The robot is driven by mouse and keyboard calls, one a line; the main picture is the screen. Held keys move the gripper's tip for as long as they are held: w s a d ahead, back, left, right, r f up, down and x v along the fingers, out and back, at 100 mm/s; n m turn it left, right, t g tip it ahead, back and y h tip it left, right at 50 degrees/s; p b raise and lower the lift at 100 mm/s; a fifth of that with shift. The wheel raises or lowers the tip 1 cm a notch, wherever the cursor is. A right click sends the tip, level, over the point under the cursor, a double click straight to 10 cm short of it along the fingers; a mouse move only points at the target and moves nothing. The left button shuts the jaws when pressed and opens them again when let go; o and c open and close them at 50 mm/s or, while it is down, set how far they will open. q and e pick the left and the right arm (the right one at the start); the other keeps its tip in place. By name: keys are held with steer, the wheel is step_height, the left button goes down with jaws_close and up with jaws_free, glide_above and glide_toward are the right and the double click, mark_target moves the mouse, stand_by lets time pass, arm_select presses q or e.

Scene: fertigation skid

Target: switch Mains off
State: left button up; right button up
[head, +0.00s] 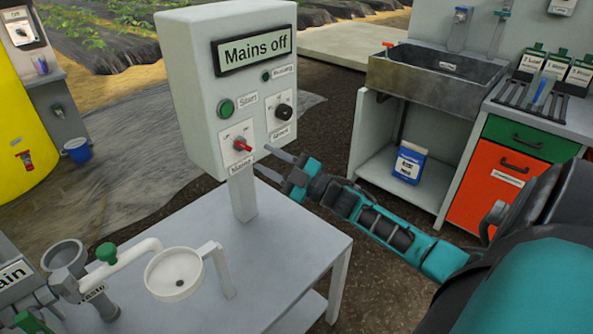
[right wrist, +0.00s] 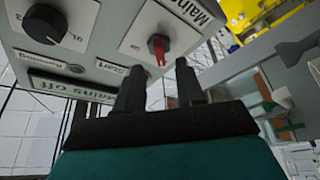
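The grey control box (head: 190,85) stands on a post above a grey table. Its display (head: 254,50) reads "Mains off". The red Mains switch (head: 243,144) is low on the box's front, above its "Mains" label. It also shows in the right wrist view (right wrist: 158,50), just beyond the fingertips. The small position marks around it are too small to read. My right gripper (head: 266,161) is open and empty, to the right of the switch and apart from it. Its two fingers are spread in the right wrist view (right wrist: 158,82). My left gripper is not in view.
A green Start button (head: 226,108) and a black rotary knob (head: 284,111) sit near the switch. A white funnel cup (head: 174,274) and pipe stand on the table (head: 285,255) below. A sink (head: 435,77) and bench are at right, with ground between.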

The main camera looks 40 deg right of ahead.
steer(key=v, duration=0.8)
steer(key=shift+a, duration=0.1)
steer(key=s+a+f+m+g+h+p, duration=0.1)
steer(key=s+a+f+m+g, duration=0.3)
steer(key=a, duration=0.7)
steer(key=s+a+f+m+g+h+p, duration=0.1)
steer(key=s+a+f+m+g+h, duration=0.3)
steer(key=s+a+f+m, duration=0.3)
steer(key=s+a+f, duration=0.2)
steer(key=a+f, duration=0.2)
steer(key=shift+s+a+g+p, duration=0.2)
steer(key=shift+s+g+p, duration=0.1)
steer(key=shift+g+p, duration=0.1)
steer(key=shift+f+h, duration=0.1)
steer(key=shift+h, duration=0.2)
